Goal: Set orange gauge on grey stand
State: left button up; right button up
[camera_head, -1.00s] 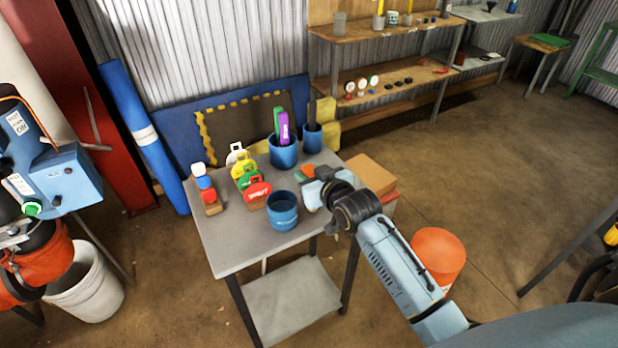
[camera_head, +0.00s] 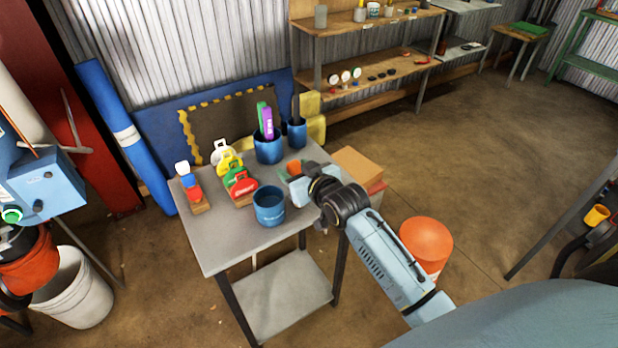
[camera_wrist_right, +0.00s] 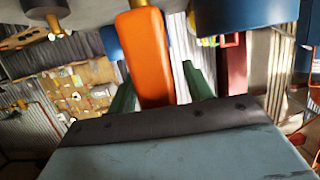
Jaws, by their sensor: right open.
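An orange piece, which looks like the orange gauge (camera_head: 295,167), is at the right rear of the grey table (camera_head: 225,252), partly hidden by my right gripper (camera_head: 296,183). In the right wrist view a long orange body (camera_wrist_right: 146,58) stands between the two green fingers of my right gripper (camera_wrist_right: 160,88). The fingers are apart, with a visible gap on the right side of the orange body. I cannot tell whether the left finger touches it. I cannot pick out a separate grey stand. My left gripper is not in view.
A blue cup (camera_head: 269,207) stands close left of my right gripper. Blue holders (camera_head: 268,150) with upright tools stand behind. Coloured tags (camera_head: 240,184) and a small rack (camera_head: 193,190) are further left. A cardboard box (camera_head: 357,168) and orange bucket (camera_head: 427,243) are right of the table.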

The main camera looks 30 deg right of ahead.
jog(key=p+v, duration=0.1)
jog(key=v, duration=1)
jog(key=shift+p, duration=0.3)
jog(key=shift+s, duration=0.1)
jog(key=s+a+f+g, duration=0.15)
jog(key=s+f, duration=0.25)
jog(key=f, duration=0.7)
jog(key=s+f+g, duration=0.3)
jog(key=s+f, duration=0.1)
jog(key=f, duration=0.6)
jog(key=s+f+g, duration=0.3)
jog(key=s+f, duration=0.1)
jog(key=f, duration=0.7)
jog(key=s+f+g, duration=0.2)
jog(key=s+f, duration=0.3)
jog(key=s, duration=0.4)
jog(key=s+f+n+g, duration=0.1)
jog(key=s+f+g, duration=0.1)
jog(key=s+f, duration=0.3)
jog(key=s+a+f+n+g, duration=0.1)
jog(key=s+f, duration=0.4)
jog(key=s, duration=0.9)
jog(key=shift+f+g+h, duration=0.3)
jog(key=shift+g, duration=0.25)
